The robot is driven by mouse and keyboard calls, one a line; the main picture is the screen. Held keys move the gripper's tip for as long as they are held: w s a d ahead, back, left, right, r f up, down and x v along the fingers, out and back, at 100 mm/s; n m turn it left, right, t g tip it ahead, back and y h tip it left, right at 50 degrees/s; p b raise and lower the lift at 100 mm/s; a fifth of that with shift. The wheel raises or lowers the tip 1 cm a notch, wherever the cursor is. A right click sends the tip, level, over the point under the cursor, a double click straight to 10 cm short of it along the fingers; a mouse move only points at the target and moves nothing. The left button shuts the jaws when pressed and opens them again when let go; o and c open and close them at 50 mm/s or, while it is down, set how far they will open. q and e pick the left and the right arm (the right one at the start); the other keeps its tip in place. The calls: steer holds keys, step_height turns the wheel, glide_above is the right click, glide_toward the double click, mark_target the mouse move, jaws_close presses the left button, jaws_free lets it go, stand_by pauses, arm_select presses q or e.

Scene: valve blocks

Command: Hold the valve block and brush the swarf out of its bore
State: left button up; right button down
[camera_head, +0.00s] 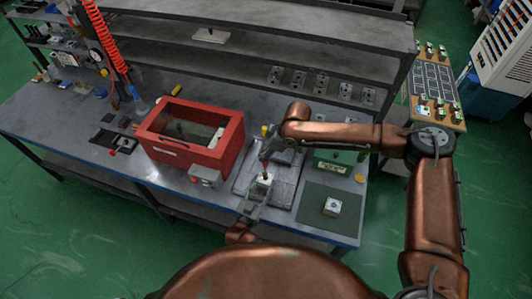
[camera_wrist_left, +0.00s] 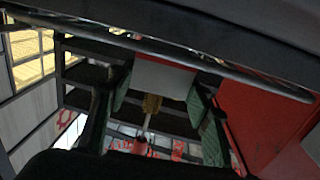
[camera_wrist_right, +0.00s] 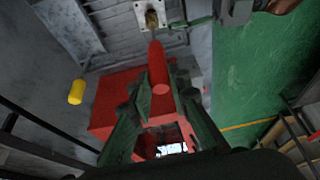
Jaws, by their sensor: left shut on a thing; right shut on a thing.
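The pale valve block (camera_head: 264,179) is held above the grey tray on the bench. My left gripper (camera_head: 258,190) is shut on it from the front; in the left wrist view the block (camera_wrist_left: 165,76) sits between the two fingers. My right gripper (camera_head: 272,157) is shut on the red handle of a brush (camera_wrist_right: 158,68), above and behind the block. The brush's brassy bristles (camera_wrist_left: 151,103) show just outside the block's face, in line with it. In the right wrist view they overlap the block's face (camera_wrist_right: 142,17). Whether the tip is inside the bore is unclear. Swarf cannot be made out.
A red box with a window (camera_head: 222,160) stands left of the tray (camera_head: 284,190). A second block (camera_head: 332,207) lies on a dark mat (camera_head: 312,202) at right. A green box (camera_head: 334,161) stands behind the mat. Several blocks (camera_head: 321,84) are on the shelf behind.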

steer(key=shift+f, duration=1.6)
steer(key=shift+r, duration=0.15)
steer(key=shift+r, duration=1)
steer(key=shift+f, duration=1.15)
steer(key=shift+r, duration=1.15)
steer(key=shift+f, duration=1.15)
